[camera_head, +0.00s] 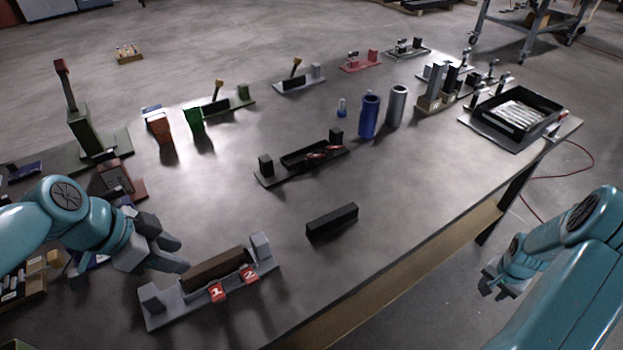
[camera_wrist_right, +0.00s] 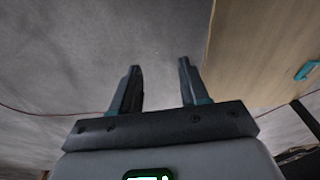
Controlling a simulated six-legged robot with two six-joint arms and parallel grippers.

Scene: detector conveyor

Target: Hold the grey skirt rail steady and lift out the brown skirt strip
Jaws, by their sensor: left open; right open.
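The grey skirt rail (camera_head: 172,308) lies on the table in the lower left of the head view, with an upright grey block at each end. The brown skirt strip (camera_head: 216,266) lies lengthwise in it between the blocks. Red tags marked 1 and 2 sit along the rail's near side. My left gripper (camera_head: 180,254) is open and empty, just behind the rail's left half; I cannot tell whether it touches. My right gripper (camera_head: 496,287) is off the table's right edge; in the right wrist view it (camera_wrist_right: 158,88) is open with nothing between its fingers.
A black bar (camera_head: 332,222) lies right of the rail. Behind it stands a dark fixture (camera_head: 300,160) with red-handled pliers. Blue (camera_head: 369,117) and grey (camera_head: 396,106) cylinders stand further back. A black tray (camera_head: 515,110) is at far right.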

